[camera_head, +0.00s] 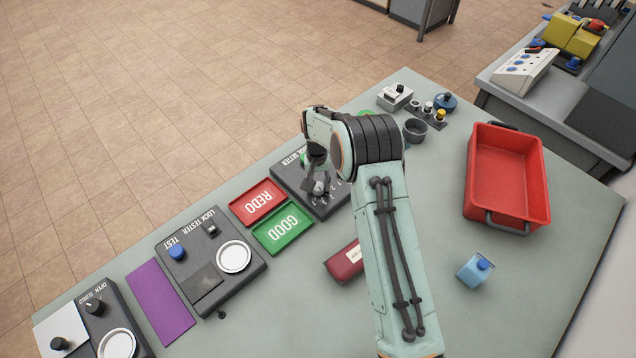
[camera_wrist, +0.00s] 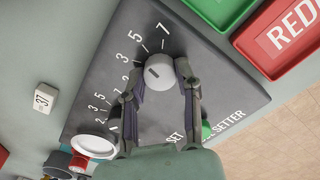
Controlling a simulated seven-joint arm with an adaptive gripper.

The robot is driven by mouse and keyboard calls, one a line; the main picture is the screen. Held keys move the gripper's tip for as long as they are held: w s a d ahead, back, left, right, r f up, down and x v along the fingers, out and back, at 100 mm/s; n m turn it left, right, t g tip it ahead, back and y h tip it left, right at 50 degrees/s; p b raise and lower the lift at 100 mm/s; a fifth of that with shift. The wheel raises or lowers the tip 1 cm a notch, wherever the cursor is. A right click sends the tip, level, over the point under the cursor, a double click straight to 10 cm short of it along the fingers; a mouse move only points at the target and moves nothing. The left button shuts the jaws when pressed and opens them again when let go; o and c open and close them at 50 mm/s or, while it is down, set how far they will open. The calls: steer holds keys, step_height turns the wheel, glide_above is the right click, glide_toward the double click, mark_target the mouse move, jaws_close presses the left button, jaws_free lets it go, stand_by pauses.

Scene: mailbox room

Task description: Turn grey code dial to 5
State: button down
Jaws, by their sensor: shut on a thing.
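The grey code dial (camera_wrist: 158,72) is a round knob with a short white mark on the dark setter panel (camera_wrist: 225,88), also in the head view (camera_head: 284,180). White numbers 3, 5 and 7 curve around its far side in the wrist view. The white mark is small, and I cannot tell surely which number it points at. My gripper (camera_wrist: 160,80) has one finger on each side of the dial and is shut on it. In the head view my gripper (camera_head: 318,186) is over the panel, and my arm hides part of it.
Beside the panel lie a red REDO tray (camera_head: 257,201) and a green GOOD tray (camera_head: 283,229). A second row of numbers is partly hidden by a finger in the wrist view. A green button (camera_wrist: 207,130) sits near the fingers. A red crate (camera_head: 506,178) stands at right.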

mark_target(318, 186)
steer(key=shift+m, duration=0.5)
stand_by(0.3)
steer(key=c, duration=0.8)
jaws_free()
steer(key=shift+r, duration=0.1)
step_height(318, 186, up, 12)
steer(key=shift+a+f, duration=0.1)
steer(key=shift+a, duration=0.05)
